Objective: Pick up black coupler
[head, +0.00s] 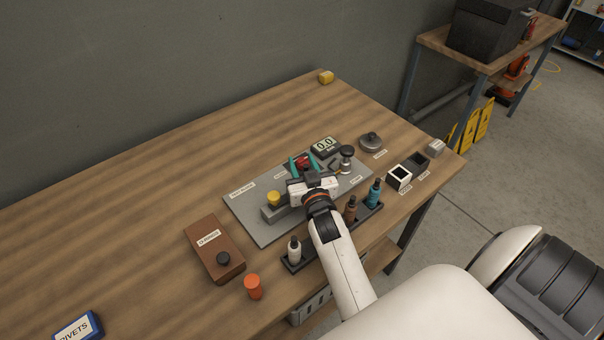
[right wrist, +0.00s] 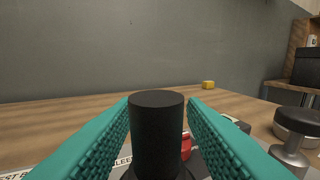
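The black coupler (right wrist: 157,135) is an upright matte black cylinder in the right wrist view, standing between the two teal fingers of my right gripper (right wrist: 159,105). A narrow gap shows between it and the right-hand finger, so the gripper looks open around it. Its lower end is cut off by the frame. In the head view my right gripper (head: 304,163) is low over the grey mat (head: 262,229), with its teal fingers spread. The coupler is mostly hidden there by the gripper. My left gripper is not in view.
A red part (right wrist: 186,146) stands just behind the coupler. A grey knobbed post (head: 346,158) and a digital display (head: 325,146) are close by. A bottle rack (head: 331,236) lies in front, and a brown box (head: 214,248) to the left.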

